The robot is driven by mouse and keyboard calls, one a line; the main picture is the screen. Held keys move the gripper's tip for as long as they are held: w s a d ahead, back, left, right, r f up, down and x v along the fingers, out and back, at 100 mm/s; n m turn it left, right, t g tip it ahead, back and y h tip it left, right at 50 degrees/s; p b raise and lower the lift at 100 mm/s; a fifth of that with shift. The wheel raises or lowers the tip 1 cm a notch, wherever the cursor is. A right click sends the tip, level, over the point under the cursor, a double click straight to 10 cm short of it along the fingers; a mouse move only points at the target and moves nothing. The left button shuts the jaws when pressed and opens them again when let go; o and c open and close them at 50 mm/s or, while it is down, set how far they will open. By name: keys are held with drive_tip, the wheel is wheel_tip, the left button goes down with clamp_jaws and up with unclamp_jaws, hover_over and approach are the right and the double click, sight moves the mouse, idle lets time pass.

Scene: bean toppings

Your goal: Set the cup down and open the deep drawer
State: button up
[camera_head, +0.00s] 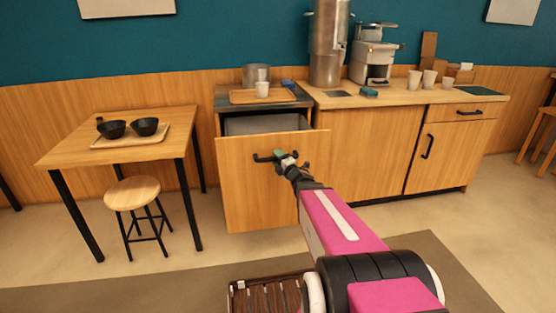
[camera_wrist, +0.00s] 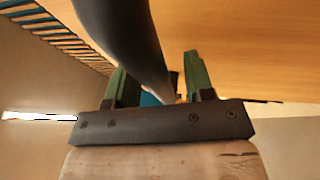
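The deep drawer (camera_head: 250,200) stands pulled out from the cabinet at centre, and its grey inside shows above the wooden front. Its dark handle (camera_head: 262,158) is on the upper front. My gripper (camera_head: 283,157) is at this handle. In the wrist view the handle (camera_wrist: 130,45) passes between the green fingers of my gripper (camera_wrist: 157,75). It lies close to the left finger, with a gap to the right one, so the fingers look open around it. A pale cup (camera_head: 262,89) stands upright on a wooden tray (camera_head: 240,97) on the counter above the drawer, apart from my gripper.
A metal pot (camera_head: 256,75) stands behind the tray. A tall metal urn (camera_head: 328,45), a coffee machine (camera_head: 372,58) and several cups are on the right counter. A table (camera_head: 75,150) with two black bowls and a stool (camera_head: 134,193) stand left of the drawer. The floor between is clear.

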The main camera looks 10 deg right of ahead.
drive_tip(key=v, duration=1)
drive_tip(key=shift+s, duration=0.35)
drive_tip(key=shift+d+f, duration=0.15)
drive_tip(key=shift+d, duration=0.05)
drive_tip(key=d+f+m+g+h, duration=0.3)
drive_tip(key=f+m+g+h, duration=0.6)
drive_tip(key=m, duration=0.7)
drive_tip(key=s+a+f+m+g, duration=0.1)
drive_tip(key=s+a+m+g, duration=0.2)
drive_tip(key=s, duration=0.3)
drive_tip(key=s+a+f+m+g+y, duration=0.1)
drive_tip(key=s+a+f+m+g, duration=0.1)
drive_tip(key=s+a+m+g, duration=0.2)
drive_tip(key=s+a+g, duration=0.1)
drive_tip(key=s+g, duration=0.1)
drive_tip(key=shift+s+f, duration=0.25)
drive_tip(key=shift+f, duration=0.1)
